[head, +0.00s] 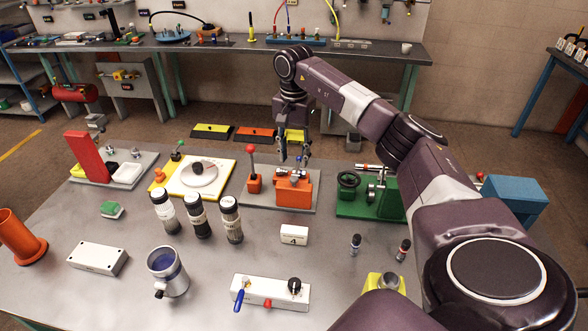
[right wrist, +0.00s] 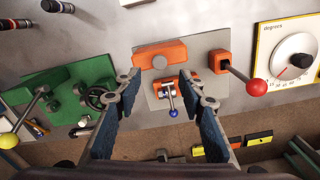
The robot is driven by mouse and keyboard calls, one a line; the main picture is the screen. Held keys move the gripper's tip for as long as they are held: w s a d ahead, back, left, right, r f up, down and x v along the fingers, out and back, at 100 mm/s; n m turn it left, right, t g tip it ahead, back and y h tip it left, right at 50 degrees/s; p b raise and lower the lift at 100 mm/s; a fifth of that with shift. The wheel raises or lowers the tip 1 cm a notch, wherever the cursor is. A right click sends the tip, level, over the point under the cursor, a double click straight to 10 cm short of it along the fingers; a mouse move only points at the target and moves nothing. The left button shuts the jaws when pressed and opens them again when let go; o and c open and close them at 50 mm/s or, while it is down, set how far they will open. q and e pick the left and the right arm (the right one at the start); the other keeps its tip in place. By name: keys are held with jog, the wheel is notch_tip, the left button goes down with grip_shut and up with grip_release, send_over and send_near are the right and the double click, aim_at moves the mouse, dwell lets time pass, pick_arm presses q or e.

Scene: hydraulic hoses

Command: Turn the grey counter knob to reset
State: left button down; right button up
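An orange block (head: 293,192) with grey metal parts on top stands on a grey plate on the bench. In the right wrist view the orange block (right wrist: 160,54) shows beside a smaller orange part (right wrist: 190,88), which carries a short grey lever (right wrist: 170,98) with a blue ball end. I cannot tell for sure which grey part is the counter knob. My right gripper (head: 293,158) points down over this block. In the right wrist view its fingers (right wrist: 160,82) are open and spread to both sides of the lever, with nothing between them held. My left gripper is out of view.
A red-ball lever (head: 251,165) stands left of the block, a green vise-like device (head: 370,195) right of it. A yellow plate with a dial (head: 200,177) lies farther left. Several dark cylinders (head: 197,216) and a white box with a black knob (head: 270,292) stand nearer the front.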

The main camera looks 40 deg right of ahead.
aim_at(294, 178)
jog(key=shift+f, duration=0.45)
notch_tip(294, 178, down, 6)
jog(key=p, duration=0.2)
jog(key=shift+f+p, duration=0.25)
jog(key=shift+p, duration=0.05)
jog(key=shift+s, duration=0.1)
jog(key=shift+c, duration=1)
grip_shut()
